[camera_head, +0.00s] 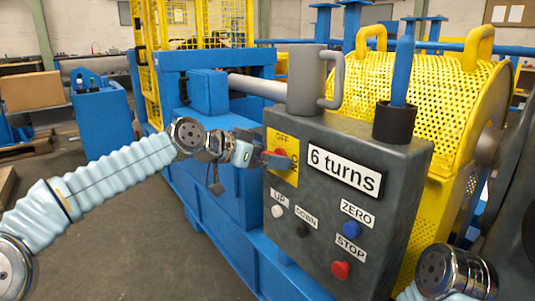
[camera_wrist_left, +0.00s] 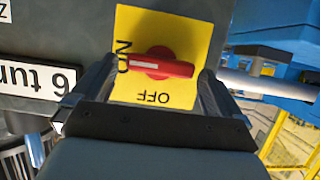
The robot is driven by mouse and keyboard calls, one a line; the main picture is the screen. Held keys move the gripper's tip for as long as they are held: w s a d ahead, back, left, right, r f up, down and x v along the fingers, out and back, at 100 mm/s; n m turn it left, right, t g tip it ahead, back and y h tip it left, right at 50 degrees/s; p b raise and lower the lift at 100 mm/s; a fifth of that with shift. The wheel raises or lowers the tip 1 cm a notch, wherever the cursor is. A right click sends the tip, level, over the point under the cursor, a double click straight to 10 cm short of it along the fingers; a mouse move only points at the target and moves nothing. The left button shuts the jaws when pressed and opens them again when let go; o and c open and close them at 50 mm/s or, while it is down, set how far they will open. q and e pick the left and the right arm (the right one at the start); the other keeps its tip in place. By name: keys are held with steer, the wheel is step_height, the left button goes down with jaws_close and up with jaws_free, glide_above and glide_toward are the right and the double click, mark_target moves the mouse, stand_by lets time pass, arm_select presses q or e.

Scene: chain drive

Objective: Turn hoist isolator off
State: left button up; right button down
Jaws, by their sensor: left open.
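The hoist isolator is a red handle (camera_head: 278,160) on a yellow plate (camera_head: 281,139), at the upper left of the grey control box (camera_head: 345,210). OFF is at the plate's top and ON at its right. In the left wrist view the handle (camera_wrist_left: 165,66) lies crosswise, its white mark toward ON, on the yellow plate (camera_wrist_left: 140,25), which appears upside down. My left gripper (camera_head: 255,157) is at the plate. Its open fingers, also in the left wrist view (camera_wrist_left: 156,78), stand on either side of the handle's ends; contact cannot be told. My right gripper is out of view.
The box also carries a "6 turns" sign (camera_head: 344,171), UP, DOWN, ZERO and STOP buttons, a grey mug (camera_head: 307,80) and a blue-handled tool in a black cup (camera_head: 394,122). A yellow mesh guard (camera_head: 440,105) stands behind.

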arm_select(q)
steer(key=shift+w+d, duration=0.1)
steer(key=shift+d, duration=0.1)
steer(key=shift+c, duration=0.3)
steer(key=c, duration=1)
steer(key=shift+o, duration=0.2)
steer(key=shift+a, duration=0.1)
steer(key=n+g+h, duration=0.1)
steer(key=n+h, duration=0.1)
steer(key=n, duration=0.2)
steer(key=f+n+g+h, duration=0.1)
steer(key=n+h, duration=0.1)
steer(key=n, duration=0.3)
steer(key=w+n+g+h, duration=0.1)
steer(key=n+g+h, duration=0.1)
steer(key=n, duration=0.2)
steer(key=shift+a+f+h+p, duration=0.3)
steer(key=shift+a+f+p, duration=0.05)
steer(key=shift+p, duration=0.05)
steer(key=shift+n, duration=0.4)
